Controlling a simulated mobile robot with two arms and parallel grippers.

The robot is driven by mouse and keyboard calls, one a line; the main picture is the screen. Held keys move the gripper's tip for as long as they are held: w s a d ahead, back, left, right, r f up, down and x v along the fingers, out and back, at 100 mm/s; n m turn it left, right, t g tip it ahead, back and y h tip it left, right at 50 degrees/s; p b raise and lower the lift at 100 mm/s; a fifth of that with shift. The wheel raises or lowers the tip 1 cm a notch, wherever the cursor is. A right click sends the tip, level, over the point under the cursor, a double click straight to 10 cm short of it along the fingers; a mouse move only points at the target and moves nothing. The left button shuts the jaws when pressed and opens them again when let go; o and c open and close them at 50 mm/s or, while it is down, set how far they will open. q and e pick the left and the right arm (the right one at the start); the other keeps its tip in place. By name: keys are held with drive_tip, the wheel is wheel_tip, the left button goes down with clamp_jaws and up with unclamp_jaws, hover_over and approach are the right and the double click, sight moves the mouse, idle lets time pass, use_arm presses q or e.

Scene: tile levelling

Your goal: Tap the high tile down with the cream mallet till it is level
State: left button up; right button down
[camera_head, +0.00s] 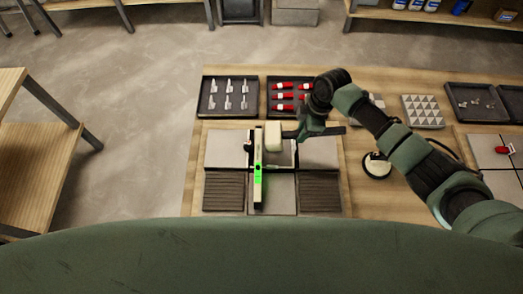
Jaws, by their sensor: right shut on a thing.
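The cream mallet (274,138) has a pale block head over the back middle of the tile patch. My right gripper (305,131) is shut on its dark handle, just right of the head. I cannot tell whether the head touches a tile. A spirit level (258,182) with bright green parts lies front to back over the middle column. Light grey tiles show at back left (224,149), back right (319,151) and front middle (283,197). The back middle tile is mostly hidden by mallet and level. Which tile stands high is too small to tell. My left gripper is out of view.
Dark ridged patches (223,190) lie at the front corners. Behind are a tray of grey pieces (228,115) and a tray of red pieces (283,84). A round suction cup-like tool (377,165) and a patterned tile (422,110) are to the right.

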idle(0.7)
wheel_tip(320, 180, down, 5)
drive_tip(key=b, duration=0.3)
drive_tip(key=shift+r, duration=0.15)
wheel_tip(320, 180, up, 5)
drive_tip(key=p, duration=0.4)
drive_tip(key=shift+f, duration=0.2)
wheel_tip(320, 180, down, 5)
drive_tip(key=b, duration=0.4)
drive_tip(key=shift+f, duration=0.1)
wheel_tip(320, 180, up, 5)
drive_tip(key=p, duration=0.4)
drive_tip(key=shift+p, duration=0.35)
drive_tip(key=shift+r, duration=0.25)
drive_tip(key=shift+f, duration=0.1)
